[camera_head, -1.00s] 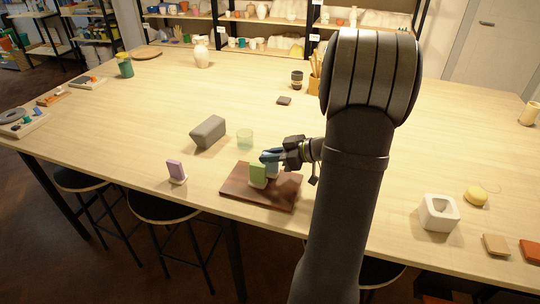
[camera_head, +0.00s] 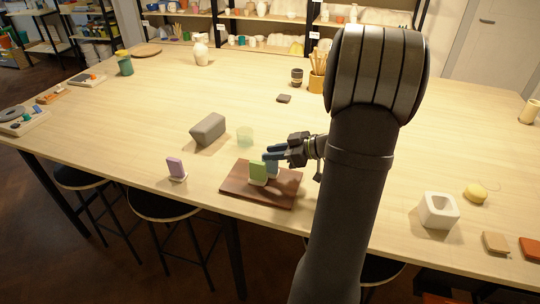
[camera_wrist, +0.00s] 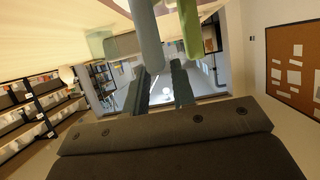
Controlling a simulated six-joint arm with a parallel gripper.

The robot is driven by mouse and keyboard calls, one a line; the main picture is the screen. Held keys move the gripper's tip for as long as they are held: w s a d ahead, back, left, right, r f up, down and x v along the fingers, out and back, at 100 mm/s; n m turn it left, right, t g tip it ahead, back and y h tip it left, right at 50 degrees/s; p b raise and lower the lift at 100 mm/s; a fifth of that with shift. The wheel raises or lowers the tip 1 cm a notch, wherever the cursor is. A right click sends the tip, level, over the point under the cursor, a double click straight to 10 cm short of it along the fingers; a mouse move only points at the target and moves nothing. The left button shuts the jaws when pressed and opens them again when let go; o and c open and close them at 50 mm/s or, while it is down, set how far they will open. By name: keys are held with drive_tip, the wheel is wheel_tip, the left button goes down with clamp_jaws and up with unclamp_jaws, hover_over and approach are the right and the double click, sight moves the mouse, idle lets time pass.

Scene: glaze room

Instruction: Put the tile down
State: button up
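A green tile (camera_head: 258,172) stands upright on a brown board (camera_head: 240,187) near the table's front edge. A blue-grey piece (camera_head: 271,167), likely another tile, shows just behind it, partly hidden. My gripper (camera_head: 271,152) is above and behind these pieces, reaching in from the right. A purple tile (camera_head: 176,167) stands in a small pale holder left of the board.
A white square pot (camera_head: 438,211), a yellow lump (camera_head: 475,194) and flat tiles (camera_head: 496,243) lie at the right. The table's middle is mostly clear.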

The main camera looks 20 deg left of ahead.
drive_tip(key=v, duration=1)
drive_tip(key=shift+d, duration=0.35)
drive_tip(key=shift+a, duration=0.1)
drive_tip(key=x, duration=1.2)
drive_tip(key=shift+f, duration=0.45)
drive_tip(key=shift+r, duration=0.3)
drive_tip(key=shift+f, duration=0.15)
